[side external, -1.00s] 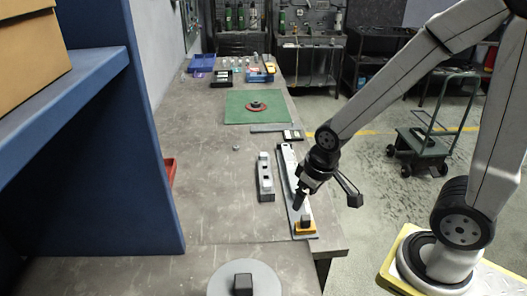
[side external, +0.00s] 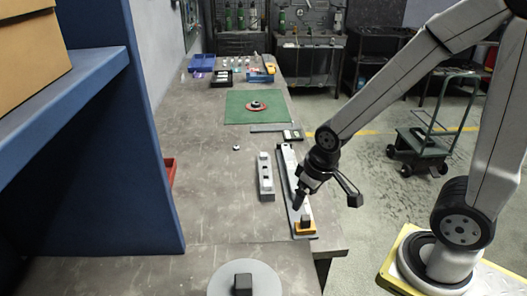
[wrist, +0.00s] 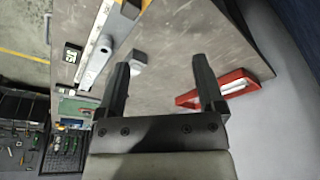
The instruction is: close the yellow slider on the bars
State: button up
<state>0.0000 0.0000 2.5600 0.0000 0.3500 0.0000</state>
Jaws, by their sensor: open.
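The yellow slider (side external: 306,227), with a dark knob on top, sits at the near end of the long pale bars (side external: 285,162) by the table's right edge. In the wrist view, a yellow-orange part (wrist: 146,4) shows at the top edge, mostly cut off, beside a long pale bar (wrist: 98,30). My gripper (side external: 298,204) points down over the bars, a little beyond the slider, and appears apart from it. In the wrist view my gripper (wrist: 160,68) has its two dark fingers wide apart with nothing between them.
A grey block with holes (side external: 265,180) stands left of the bars. A round grey plate with a dark block (side external: 243,284) lies in front. A green mat (side external: 240,110) lies farther back. A red tray (wrist: 225,88) shows in the wrist view. The table's left-middle is clear.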

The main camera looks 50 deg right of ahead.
aim_at(306, 218)
dwell(0.3)
jog(key=shift+c, duration=1.2)
jog(key=d+f+m, duration=0.1)
jog(key=m, duration=0.1)
jog(key=w+d+f+m+g, duration=0.1)
jog(key=m, duration=0.1)
jog(key=d+f+m+g, duration=0.1)
jog(key=m, duration=0.1)
jog(key=shift+w+f+m, duration=0.2)
jog(key=shift+m, duration=0.1)
jog(key=shift+w+d+f+m+g, duration=0.1)
jog(key=shift+d+f+m+g, duration=0.35)
jog(key=shift+m, duration=0.75)
jog(key=shift+f, duration=0.3)
jog(key=shift+f, duration=3.8)
grip_shut()
